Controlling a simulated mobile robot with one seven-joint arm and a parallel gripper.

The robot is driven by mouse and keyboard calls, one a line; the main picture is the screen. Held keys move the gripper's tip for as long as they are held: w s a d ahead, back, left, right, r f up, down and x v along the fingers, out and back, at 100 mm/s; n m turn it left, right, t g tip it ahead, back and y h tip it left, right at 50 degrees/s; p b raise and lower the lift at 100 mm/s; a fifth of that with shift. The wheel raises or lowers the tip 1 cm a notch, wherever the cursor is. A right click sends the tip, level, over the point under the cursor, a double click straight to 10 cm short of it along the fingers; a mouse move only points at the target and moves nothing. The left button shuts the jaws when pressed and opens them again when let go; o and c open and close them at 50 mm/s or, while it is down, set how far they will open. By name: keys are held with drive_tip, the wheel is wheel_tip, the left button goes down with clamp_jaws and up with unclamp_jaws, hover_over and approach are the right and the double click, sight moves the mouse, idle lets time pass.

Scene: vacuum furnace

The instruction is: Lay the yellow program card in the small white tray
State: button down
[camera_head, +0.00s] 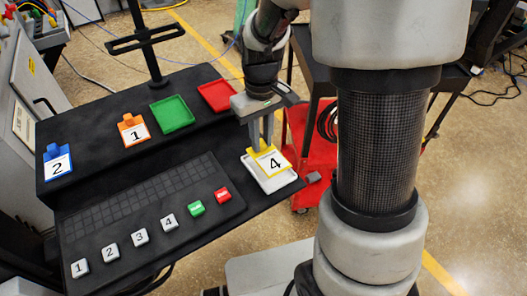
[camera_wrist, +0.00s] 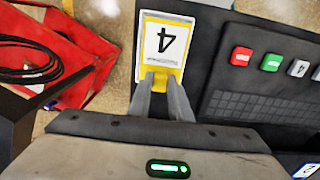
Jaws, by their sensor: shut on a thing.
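The yellow program card (camera_head: 272,162) has a white face with a black 4. In the head view it is over the small white tray (camera_head: 283,183), tilted, and covers much of it; I cannot tell if it touches the tray floor. My gripper (camera_head: 261,146) points down and is shut on the card's yellow tab. In the wrist view the card (camera_wrist: 165,45) extends out from between the fingertips of my gripper (camera_wrist: 162,80). A thin light strip of the tray rim (camera_wrist: 138,30) shows beside the card there.
A blue card 2 (camera_head: 58,162), an orange card 1 (camera_head: 133,130), an empty green tray (camera_head: 171,114) and a red tray (camera_head: 215,95) are on the raised shelf. Numbered, green and red buttons line the lower panel (camera_head: 150,210). A red cart (camera_head: 305,140) stands beyond the console's right edge.

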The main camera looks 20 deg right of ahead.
sight(262, 143)
drive_tip(key=shift+f, duration=2.05)
drive_tip(key=shift+f, duration=0.1)
drive_tip(key=c, duration=1.6)
unclamp_jaws()
drive_tip(key=shift+b, duration=0.3)
